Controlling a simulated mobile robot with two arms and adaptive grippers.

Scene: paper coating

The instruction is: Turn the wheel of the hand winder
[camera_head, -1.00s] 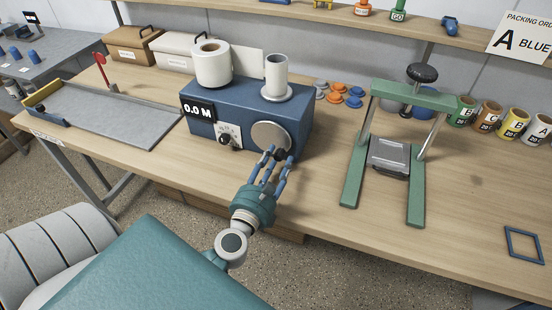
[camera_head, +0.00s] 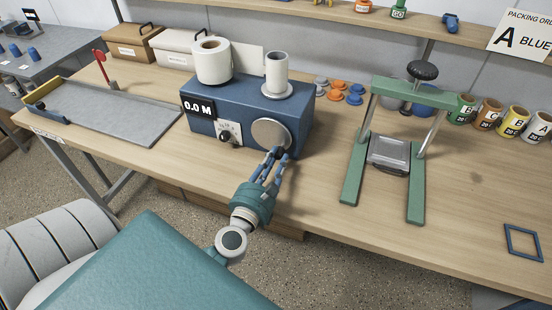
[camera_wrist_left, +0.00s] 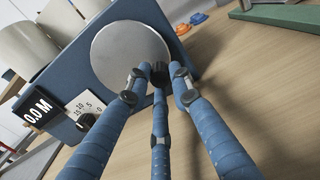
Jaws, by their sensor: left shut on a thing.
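The hand winder (camera_head: 235,98) is a blue box on the table with a white roll (camera_head: 212,62) and a grey-white core (camera_head: 276,73) on top. Its display (camera_head: 198,107) reads 0.0 M. The wheel (camera_head: 269,132) is a grey disc on the front; it also shows in the left wrist view (camera_wrist_left: 128,55). A black crank knob (camera_wrist_left: 159,72) sits at the wheel's lower edge. My left gripper (camera_head: 277,154) has its blue fingers shut around this knob, partly hiding it in the head view. My right gripper is not in view.
A green press stand (camera_head: 352,172) is right of the winder. A grey tray (camera_head: 110,108) lies to the left, with a small dial (camera_head: 229,133) on the winder's front. Loose orange and blue caps (camera_head: 337,86) lie behind. The table's front right is mostly clear.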

